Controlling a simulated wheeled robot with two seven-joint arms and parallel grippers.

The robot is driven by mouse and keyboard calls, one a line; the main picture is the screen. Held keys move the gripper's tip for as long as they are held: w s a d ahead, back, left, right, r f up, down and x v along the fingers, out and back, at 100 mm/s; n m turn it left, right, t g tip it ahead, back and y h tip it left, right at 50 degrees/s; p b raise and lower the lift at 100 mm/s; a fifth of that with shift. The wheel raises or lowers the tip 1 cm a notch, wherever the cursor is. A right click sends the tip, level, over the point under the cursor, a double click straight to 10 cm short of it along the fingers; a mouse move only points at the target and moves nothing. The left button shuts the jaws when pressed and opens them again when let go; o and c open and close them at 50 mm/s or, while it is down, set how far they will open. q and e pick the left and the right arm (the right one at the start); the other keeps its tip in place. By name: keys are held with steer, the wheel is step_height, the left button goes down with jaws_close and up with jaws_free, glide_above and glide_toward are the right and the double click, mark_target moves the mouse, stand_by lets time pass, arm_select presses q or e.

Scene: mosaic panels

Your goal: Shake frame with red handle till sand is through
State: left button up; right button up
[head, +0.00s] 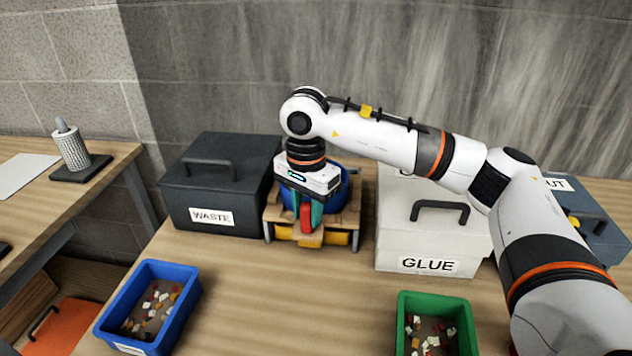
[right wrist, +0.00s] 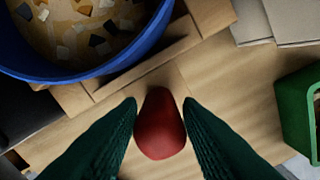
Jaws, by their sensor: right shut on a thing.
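A wooden frame (head: 352,216) stands on the table between the waste box and the glue box. Its red handle (head: 306,218) points to the front, and it also shows in the right wrist view (right wrist: 160,124). My right gripper (head: 306,212) is shut on the red handle, with a dark green finger on each side of it (right wrist: 162,105). A round blue-rimmed sieve (right wrist: 90,72) sits in the frame and holds sand with mixed chips. Something yellow (head: 295,235) shows under the frame. My arm hides part of the sieve. My left gripper is not in view.
A dark box labelled WASTE (head: 225,180) is close left of the frame, and a white box labelled GLUE (head: 430,235) close right. A blue bin (head: 190,307) and a green bin (head: 403,320) of chips stand in front. Bare table lies between the bins.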

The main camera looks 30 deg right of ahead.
steer(key=shift+w+d, duration=0.9)
steer(key=shift+w, duration=0.3)
